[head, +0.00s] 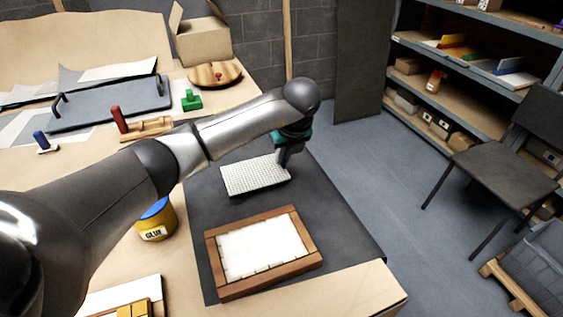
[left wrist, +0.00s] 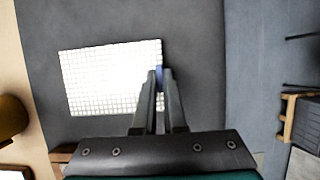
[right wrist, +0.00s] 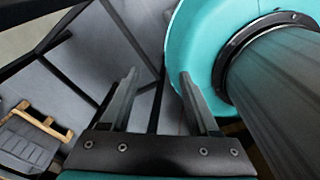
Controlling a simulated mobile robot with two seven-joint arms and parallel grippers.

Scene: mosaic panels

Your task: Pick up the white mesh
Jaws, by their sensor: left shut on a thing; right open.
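The white mesh (head: 254,177) is a flat, gridded white sheet over the dark mat (head: 350,225), beyond the wooden frame. It also shows in the left wrist view (left wrist: 108,80). My left gripper (head: 284,158) is at the mesh's far right corner, with its fingers pointing down and shut on the mesh's edge. In the left wrist view its fingertips (left wrist: 160,78) are close together at that edge, with a small blue patch between them. I cannot tell whether the mesh is clear of the mat. My right gripper (right wrist: 158,80) is open and empty, away from the table.
A wooden frame (head: 222,287) with a white panel inside lies nearer on the mat. A yellow glue pot (head: 155,228) stands left of it. A green block (head: 191,101), a wooden disc (head: 213,73) and a box (head: 203,40) are farther back. A chair (head: 505,172) and shelves are right.

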